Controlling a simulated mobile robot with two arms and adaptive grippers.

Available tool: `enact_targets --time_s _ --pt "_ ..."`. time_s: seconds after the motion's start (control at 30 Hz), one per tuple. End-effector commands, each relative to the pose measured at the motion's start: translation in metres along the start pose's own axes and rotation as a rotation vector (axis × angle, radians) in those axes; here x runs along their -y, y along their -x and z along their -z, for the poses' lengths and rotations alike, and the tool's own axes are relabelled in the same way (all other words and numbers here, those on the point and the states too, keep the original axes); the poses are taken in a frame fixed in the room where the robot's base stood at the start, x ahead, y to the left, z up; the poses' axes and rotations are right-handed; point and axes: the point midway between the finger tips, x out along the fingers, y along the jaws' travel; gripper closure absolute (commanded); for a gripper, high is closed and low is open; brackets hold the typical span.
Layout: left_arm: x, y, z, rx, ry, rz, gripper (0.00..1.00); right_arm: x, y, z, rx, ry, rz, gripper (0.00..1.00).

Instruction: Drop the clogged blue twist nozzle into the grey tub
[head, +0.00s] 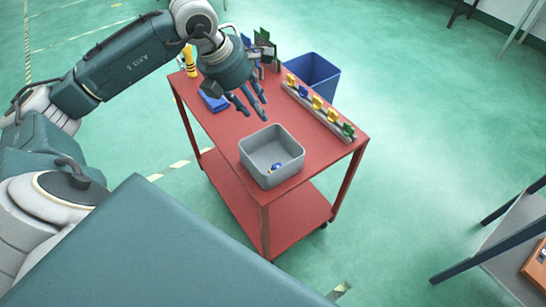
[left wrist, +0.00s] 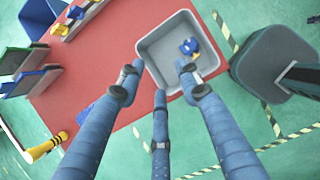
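The blue twist nozzle (head: 277,167), with a yellow part, lies on the floor inside the grey tub (head: 284,179). In the left wrist view the nozzle (left wrist: 190,46) also shows inside the tub (left wrist: 152,50), apart from my fingers. The tub stands on the near part of the red cart's top. My left gripper (head: 252,106) hangs above the cart, behind the tub in the head view. Its three fingers (left wrist: 160,80) are spread, with nothing held between them. My right gripper shows in neither view.
On the red cart (head: 225,130) are a rail (head: 320,118) of coloured clips, a blue item (head: 213,101), a yellow black-banded object (head: 190,61) and upright dark green pieces (head: 266,48). A blue bin (head: 320,84) stands beyond. Green floor around is mostly open.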

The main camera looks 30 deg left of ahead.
Motion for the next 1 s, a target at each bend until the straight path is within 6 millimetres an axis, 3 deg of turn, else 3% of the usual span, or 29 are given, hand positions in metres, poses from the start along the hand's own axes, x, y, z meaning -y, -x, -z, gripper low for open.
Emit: enact_targets --time_s 0.1,0.3,1.0 --pt "-0.001 0.025 0.000 0.002 -0.001 -0.004 0.65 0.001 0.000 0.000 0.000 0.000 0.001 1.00" --pt "0.000 0.047 0.000 0.001 0.000 -0.001 0.65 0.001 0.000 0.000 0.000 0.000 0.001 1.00" --pt "0.000 0.052 0.000 -0.001 0.000 0.001 0.65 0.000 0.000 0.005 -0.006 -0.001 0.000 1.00"
